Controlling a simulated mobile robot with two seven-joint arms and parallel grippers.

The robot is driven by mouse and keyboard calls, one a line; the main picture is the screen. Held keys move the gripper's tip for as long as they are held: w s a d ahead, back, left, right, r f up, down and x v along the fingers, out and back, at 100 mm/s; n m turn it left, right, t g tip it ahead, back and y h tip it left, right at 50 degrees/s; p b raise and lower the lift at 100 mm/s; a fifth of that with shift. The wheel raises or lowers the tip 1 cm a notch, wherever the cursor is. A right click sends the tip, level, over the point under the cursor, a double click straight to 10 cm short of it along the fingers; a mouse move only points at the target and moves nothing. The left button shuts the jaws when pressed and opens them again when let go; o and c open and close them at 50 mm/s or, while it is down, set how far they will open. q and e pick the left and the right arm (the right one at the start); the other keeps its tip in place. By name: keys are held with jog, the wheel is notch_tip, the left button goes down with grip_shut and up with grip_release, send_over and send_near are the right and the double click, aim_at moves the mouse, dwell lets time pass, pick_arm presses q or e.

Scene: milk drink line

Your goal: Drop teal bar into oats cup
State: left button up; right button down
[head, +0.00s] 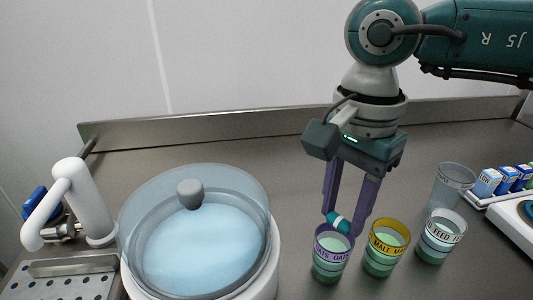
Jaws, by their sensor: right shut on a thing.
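The oats cup (331,258) stands on the steel counter at the lower middle, with a purple band lettered OATS near its rim. My right gripper (340,222) points down just behind and above this cup. Its purple fingers are shut on a teal bar (334,216) with a white band, held near the fingertips. The bar appears at the cup's far rim; I cannot tell whether it is over the opening. My left gripper is not in the view.
A yellow-banded malt cup (384,254) and a white-banded feed cup (440,243) stand to the right. A clear empty cup (451,183) is behind them. A large lidded pot (199,265) stands left. Small cartons (487,183) sit at far right.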

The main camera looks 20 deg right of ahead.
dwell(0.4)
jog(key=shift+c, duration=1.8)
grip_release()
jog(key=shift+r, duration=0.15)
